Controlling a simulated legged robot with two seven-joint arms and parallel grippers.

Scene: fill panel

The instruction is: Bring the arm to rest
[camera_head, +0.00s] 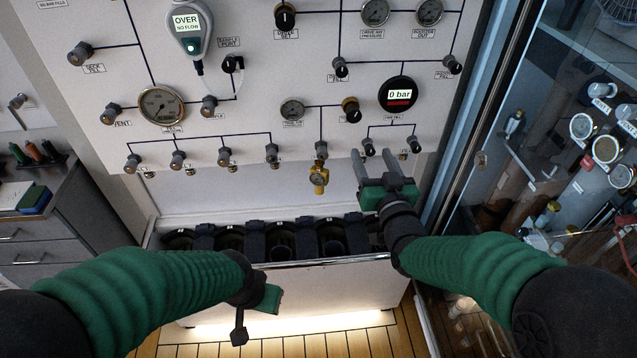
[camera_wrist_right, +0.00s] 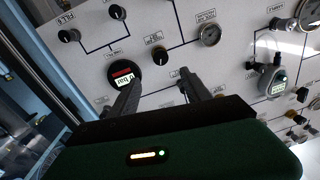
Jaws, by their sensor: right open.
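My right gripper (camera_head: 383,160) is open and empty, raised in front of the lower right of the white fill panel (camera_head: 230,85). Its two fingers also show in the right wrist view (camera_wrist_right: 160,82), spread apart with nothing between them, pointing at the panel. In the head view the fingertips overlap the row of small knobs below the round display reading 0 bar (camera_head: 398,93); I cannot tell whether they touch. My left gripper (camera_head: 252,318) hangs low in front of the white bench, seen partly from behind; its fingers are mostly hidden.
A rack with dark slots (camera_head: 270,240) stands below the panel. A brass fitting (camera_head: 318,178) hangs left of my right gripper. A handheld display reading OVER NO FLOW (camera_head: 187,30) is at upper left. A glass door (camera_head: 540,120) stands at right, drawers (camera_head: 35,240) at left.

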